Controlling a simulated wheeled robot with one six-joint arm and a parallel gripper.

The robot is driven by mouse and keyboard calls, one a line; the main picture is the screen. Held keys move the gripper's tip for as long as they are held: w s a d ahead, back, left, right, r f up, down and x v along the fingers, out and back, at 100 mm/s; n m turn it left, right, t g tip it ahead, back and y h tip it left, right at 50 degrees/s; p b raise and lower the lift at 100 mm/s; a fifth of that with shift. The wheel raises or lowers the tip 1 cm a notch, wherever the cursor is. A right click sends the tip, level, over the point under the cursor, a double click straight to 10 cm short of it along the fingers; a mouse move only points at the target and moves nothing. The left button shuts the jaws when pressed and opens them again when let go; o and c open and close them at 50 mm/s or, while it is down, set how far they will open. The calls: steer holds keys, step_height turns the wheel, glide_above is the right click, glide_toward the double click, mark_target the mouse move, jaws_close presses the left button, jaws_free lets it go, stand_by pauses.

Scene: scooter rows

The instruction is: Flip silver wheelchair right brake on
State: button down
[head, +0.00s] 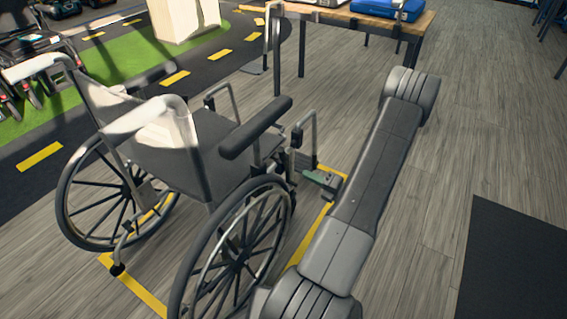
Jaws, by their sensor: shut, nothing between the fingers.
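The silver wheelchair (185,150) stands at the left centre of the head view, with its push handles to the left and its front toward the upper right. Its right rear wheel (240,262) is nearest to me, below the black right armrest (256,127). The right brake lever cannot be clearly told among the dark parts between that wheel and the front frame. My arm stretches up the picture along the wheelchair's right side and hides what lies behind it. My gripper cannot be made out; a small dark and green part (322,180) shows low at the front right of the wheelchair.
A yellow floor outline (137,288) surrounds the wheelchair. A wooden table (340,18) with a blue case (388,9) stands at the back. A dark mat (512,268) lies at the lower right. The wooden floor right of my arm is mostly clear.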

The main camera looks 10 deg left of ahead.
mark_target(284, 155)
steer(key=b+x, duration=0.2)
steer(key=x, duration=0.8)
steer(key=shift+r, duration=0.1)
steer(key=shift+w+d+r+m+p, duration=0.2)
steer(key=shift+w+m+p, duration=0.2)
steer(key=shift+p, duration=0.15)
steer(key=shift+r, duration=0.1)
steer(key=shift+w+d+r+m+p, duration=0.2)
steer(key=shift+w+r+m+p, duration=0.4)
steer(key=shift+p, duration=0.6)
steer(key=shift+w+d+m+p, duration=0.35)
steer(key=shift+w+m+p, duration=0.3)
steer(key=shift+w+m, duration=0.15)
steer(key=shift+w+d+m+p, duration=0.35)
steer(key=shift+w+m+p, duration=0.35)
steer(key=shift+w, duration=0.2)
steer(key=shift+w+d+m+p, duration=0.4)
steer(key=shift+w+m+p, duration=0.3)
steer(key=shift+w, duration=0.15)
